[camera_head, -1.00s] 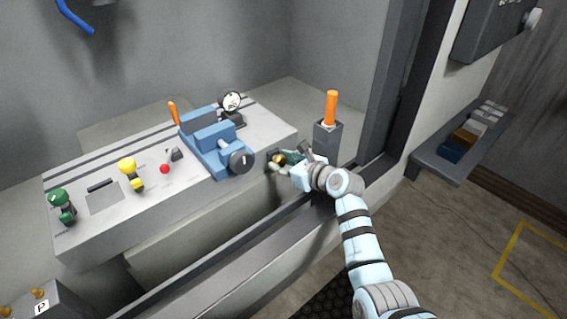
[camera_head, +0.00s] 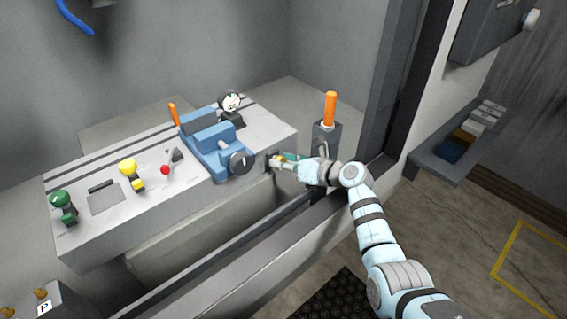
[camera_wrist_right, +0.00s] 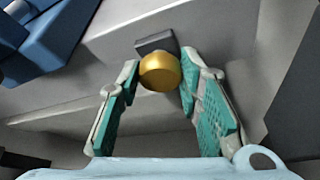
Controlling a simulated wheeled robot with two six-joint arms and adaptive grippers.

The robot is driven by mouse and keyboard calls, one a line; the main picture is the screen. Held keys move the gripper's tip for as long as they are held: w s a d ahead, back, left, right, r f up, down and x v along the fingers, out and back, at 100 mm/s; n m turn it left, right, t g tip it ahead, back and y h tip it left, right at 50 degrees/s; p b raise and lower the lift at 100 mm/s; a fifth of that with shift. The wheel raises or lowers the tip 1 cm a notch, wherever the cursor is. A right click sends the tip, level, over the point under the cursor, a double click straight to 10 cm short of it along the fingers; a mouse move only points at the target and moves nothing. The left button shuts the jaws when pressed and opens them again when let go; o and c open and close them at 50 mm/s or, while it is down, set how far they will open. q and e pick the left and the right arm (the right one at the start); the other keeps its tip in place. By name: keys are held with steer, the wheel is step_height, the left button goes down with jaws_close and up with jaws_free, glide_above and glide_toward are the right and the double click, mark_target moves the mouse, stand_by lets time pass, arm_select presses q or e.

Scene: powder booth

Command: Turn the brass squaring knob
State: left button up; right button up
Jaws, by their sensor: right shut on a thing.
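The brass squaring knob (camera_wrist_right: 160,72) sits on a dark mount on the front face of the grey bench block, and it shows centred in the right wrist view. In the head view only a little of the knob (camera_head: 277,160) shows at the block's right end. My right gripper (camera_head: 283,162) is at the knob, reaching in from the right. In the right wrist view the fingertips of my right gripper (camera_wrist_right: 160,76) are on both sides of the knob, shut on it. My left gripper is in neither view.
A blue vise (camera_head: 218,145) with a dark round handle stands just left of the knob. A grey post with an orange handle (camera_head: 330,108) rises close behind my right wrist. A dial gauge (camera_head: 230,103), a red-tipped lever (camera_head: 166,169) and yellow and green knobs are on the block.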

steer(key=shift+d+m+y, duration=0.1)
steer(key=shift+m+y, duration=0.3)
steer(key=shift+m, duration=0.1)
steer(key=o, duration=1.2)
steer(key=shift+c, duration=0.2)
steer(key=v, duration=1.2)
steer(key=shift+w+r, duration=0.15)
